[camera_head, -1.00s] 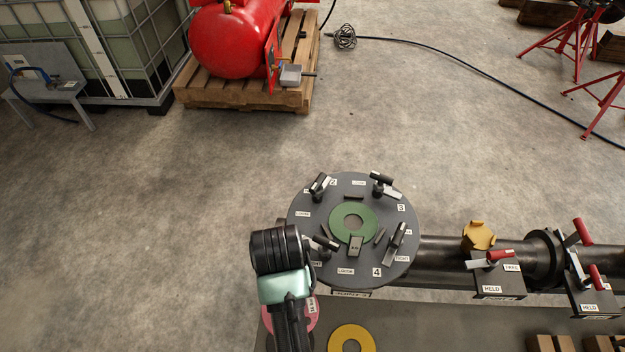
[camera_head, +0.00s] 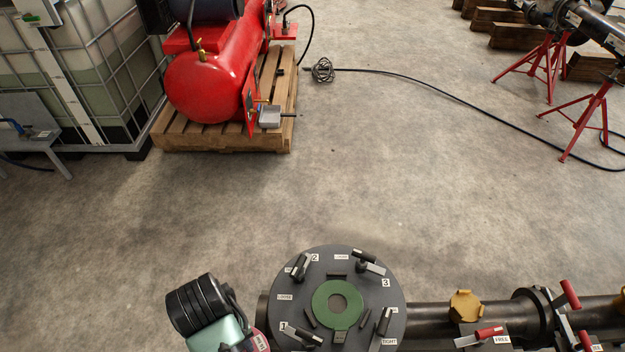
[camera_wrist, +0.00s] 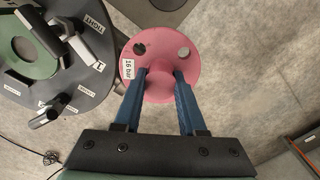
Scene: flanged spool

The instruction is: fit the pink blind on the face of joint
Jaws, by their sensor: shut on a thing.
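The pink blind (camera_wrist: 160,45) is a round disc with a central knob, holes near its rim and a "16 bar" label. My gripper (camera_wrist: 161,82) is shut on the knob with its blue fingers, and the disc hangs clear above the floor. In the head view the pink blind (camera_head: 262,339) shows only as a sliver at the bottom, beside the joint. The joint face (camera_head: 320,262) is a dark round plate bearing a green ring (camera_head: 319,305) and several numbered clamps around it. In the wrist view the green ring (camera_wrist: 16,69) lies left of the blind, apart from it.
A dark pipe (camera_head: 425,317) runs right from the joint, with a yellow cap (camera_head: 466,304) and red-handled clamps (camera_head: 568,294). A red tank (camera_head: 208,88) on a pallet and a caged container stand far back. The floor between is clear.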

